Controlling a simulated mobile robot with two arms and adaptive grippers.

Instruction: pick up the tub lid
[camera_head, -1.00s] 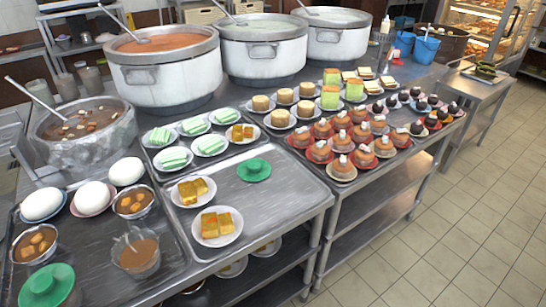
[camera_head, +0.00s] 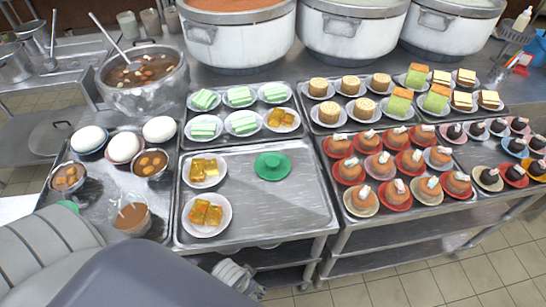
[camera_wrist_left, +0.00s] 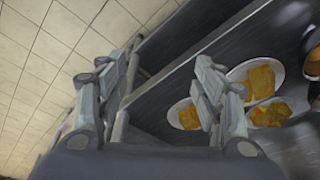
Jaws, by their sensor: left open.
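A green round lid (camera_head: 273,167) with a raised knob lies flat on the right part of the front metal tray. A second green lid (camera_head: 70,206) is at the left, mostly hidden behind my arm. I cannot tell which one is the tub lid. My left gripper (camera_head: 237,277) is at the tray's front edge, low and to the left of the first lid, apart from it. In the left wrist view its two fingers (camera_wrist_left: 160,88) are spread with nothing between them. No green lid shows there. My right gripper is not in view.
Two plates of yellow cakes (camera_head: 206,212) stand left of the lid on the tray (camera_head: 300,210). Plates of green-striped cakes (camera_head: 240,95) are behind, and red plates of cakes (camera_head: 385,165) are to the right. Large pots (camera_head: 240,40) stand at the back. The tray around the lid is bare.

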